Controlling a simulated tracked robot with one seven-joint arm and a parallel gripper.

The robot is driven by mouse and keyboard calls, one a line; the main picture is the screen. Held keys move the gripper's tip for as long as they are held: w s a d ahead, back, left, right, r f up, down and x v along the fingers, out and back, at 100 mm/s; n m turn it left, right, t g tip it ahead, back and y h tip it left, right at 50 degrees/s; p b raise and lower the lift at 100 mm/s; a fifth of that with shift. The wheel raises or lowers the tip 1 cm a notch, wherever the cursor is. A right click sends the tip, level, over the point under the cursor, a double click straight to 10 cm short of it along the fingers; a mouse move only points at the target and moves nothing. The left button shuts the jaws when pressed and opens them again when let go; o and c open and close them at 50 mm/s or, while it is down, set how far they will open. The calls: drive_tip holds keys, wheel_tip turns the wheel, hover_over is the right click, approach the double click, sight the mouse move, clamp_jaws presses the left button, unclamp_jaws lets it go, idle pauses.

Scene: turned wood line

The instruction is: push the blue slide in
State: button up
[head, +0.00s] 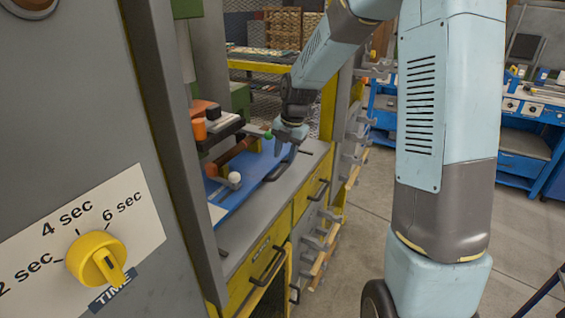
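The blue slide (236,198) is a flat blue plate lying on the grey bench top, left of centre in the head view. A dark curved handle (279,170) runs along its right edge. A turned brown wooden piece (236,158) and a white ball-topped knob (234,178) sit over the slide. My gripper (284,154) points down at the slide's far right end, close to the handle. The gripper is small and partly merged with the handle, so I cannot tell whether it touches it or how its fingers stand.
A grey machine panel with a yellow time dial (96,259) fills the left. Yellow drawers (306,196) with dark handles are under the bench top. A yellow post and mesh stand behind my gripper. Blue workbenches (525,150) are at the right, with open grey floor between.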

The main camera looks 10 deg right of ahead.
wheel_tip(320, 180, up, 9)
drive_tip(key=s+d, duration=0.1)
drive_tip(key=shift+d, duration=0.2)
idle(0.4)
